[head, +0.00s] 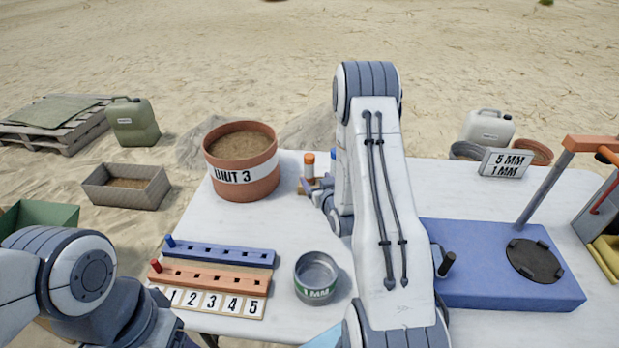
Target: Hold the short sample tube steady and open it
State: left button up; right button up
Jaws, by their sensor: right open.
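A small tube with an orange cap (309,160) stands upright at the back middle of the white table, just left of my right arm.
A terracotta pot marked UNIT 3 (241,170) stands left of the tubes. Blue (220,254) and orange (215,278) peg rails and a 1 MM tin (316,279) sit in front. A blue device base (480,285) fills the right. Bare table separates pot and rails.

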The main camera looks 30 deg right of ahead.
aim_at(311, 172)
jog(key=p+x, duration=0.1)
jog(key=x, duration=0.7)
jog(key=shift+w+d, duration=0.1)
grip_shut()
